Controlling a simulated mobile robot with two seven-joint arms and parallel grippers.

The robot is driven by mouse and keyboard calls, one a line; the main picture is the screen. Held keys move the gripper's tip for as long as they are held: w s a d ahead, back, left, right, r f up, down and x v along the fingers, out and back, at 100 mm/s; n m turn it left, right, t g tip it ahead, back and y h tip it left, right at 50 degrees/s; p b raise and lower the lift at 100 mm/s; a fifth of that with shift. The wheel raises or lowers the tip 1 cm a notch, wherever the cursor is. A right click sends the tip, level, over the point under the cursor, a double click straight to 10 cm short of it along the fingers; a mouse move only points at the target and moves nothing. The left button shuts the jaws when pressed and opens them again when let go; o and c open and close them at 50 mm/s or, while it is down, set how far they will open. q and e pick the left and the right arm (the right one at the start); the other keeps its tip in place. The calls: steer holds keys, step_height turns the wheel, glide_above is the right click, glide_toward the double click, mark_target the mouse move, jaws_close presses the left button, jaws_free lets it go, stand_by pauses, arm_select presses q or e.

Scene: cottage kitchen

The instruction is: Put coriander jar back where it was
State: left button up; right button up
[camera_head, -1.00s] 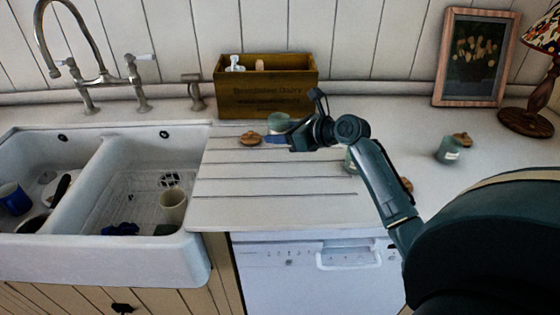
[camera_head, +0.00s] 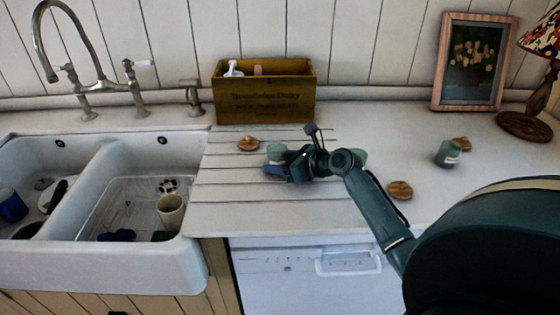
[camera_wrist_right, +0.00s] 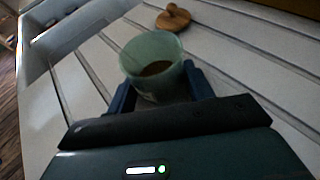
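A small green jar (camera_head: 277,154) without a lid is between the blue fingers of my right gripper (camera_head: 277,170). In the right wrist view the jar (camera_wrist_right: 152,65) is upright or nearly so, with brown contents, and the fingers (camera_wrist_right: 160,92) press along both its sides. Its label cannot be read, so I cannot tell whether it is the coriander jar. A second green jar (camera_head: 361,157) is partly hidden behind my right wrist. A third green jar (camera_head: 449,153) stands further right. My left gripper is not in view.
Round wooden lids lie at the left (camera_head: 249,144), front right (camera_head: 400,190) and far right (camera_head: 462,143). A wooden box (camera_head: 265,95) stands at the back. The sink (camera_head: 100,190) is left; a picture frame (camera_head: 472,62) and lamp (camera_head: 530,120) are right. The front grooved worktop is clear.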

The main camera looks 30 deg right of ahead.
steer(key=o, duration=0.4)
steer(key=shift+c, duration=0.2)
steer(key=shift+r, duration=0.15)
steer(key=v, duration=1.2)
